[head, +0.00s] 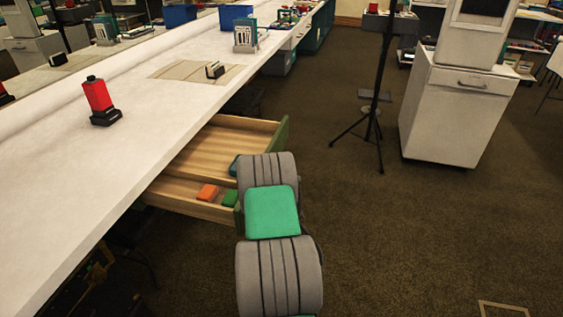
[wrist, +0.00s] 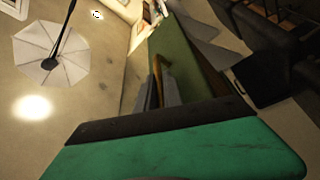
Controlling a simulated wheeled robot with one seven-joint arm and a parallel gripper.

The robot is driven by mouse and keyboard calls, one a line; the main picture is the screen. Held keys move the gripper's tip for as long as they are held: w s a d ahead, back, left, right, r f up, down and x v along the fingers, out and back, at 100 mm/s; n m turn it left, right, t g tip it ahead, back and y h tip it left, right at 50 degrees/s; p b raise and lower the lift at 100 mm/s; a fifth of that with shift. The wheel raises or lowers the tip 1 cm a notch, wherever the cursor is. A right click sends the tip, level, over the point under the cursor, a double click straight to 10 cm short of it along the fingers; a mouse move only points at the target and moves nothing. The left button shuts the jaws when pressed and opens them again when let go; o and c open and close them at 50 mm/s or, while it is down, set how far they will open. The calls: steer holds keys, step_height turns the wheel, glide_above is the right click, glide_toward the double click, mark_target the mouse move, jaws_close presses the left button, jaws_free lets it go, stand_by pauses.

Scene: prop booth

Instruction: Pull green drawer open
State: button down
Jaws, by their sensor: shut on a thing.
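The green drawer (head: 282,133) is pulled out from under the long white table, and its pale wooden inside shows in the head view. Its green front also shows in the wrist view (wrist: 182,58). A brass-coloured handle (wrist: 163,69) stands on that front. My gripper (wrist: 161,92) is shut on the handle, with its grey fingers at either side of it. In the head view my arm hides the gripper, the handle and much of the drawer front. An orange block (head: 207,192), a green block (head: 230,198) and a partly hidden teal item (head: 233,167) lie in the drawer.
The white tabletop (head: 60,210) runs above the drawer and carries a red device (head: 98,97). A black tripod stand (head: 374,120) and a white cabinet (head: 455,115) stand on the floor to the right. The brown carpet between them and my arm is clear.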

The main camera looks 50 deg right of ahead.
steer(key=shift+s, duration=0.1)
steer(key=c, duration=1.8)
jaws_free()
steer(key=shift+o, duration=0.2)
steer(key=shift+s+a+f+b, duration=0.25)
steer(key=shift+s+a+b, duration=0.1)
steer(key=shift+b, duration=0.15)
steer(key=b+v, duration=0.2)
steer(key=v, duration=0.4)
steer(key=shift+s+a, duration=0.3)
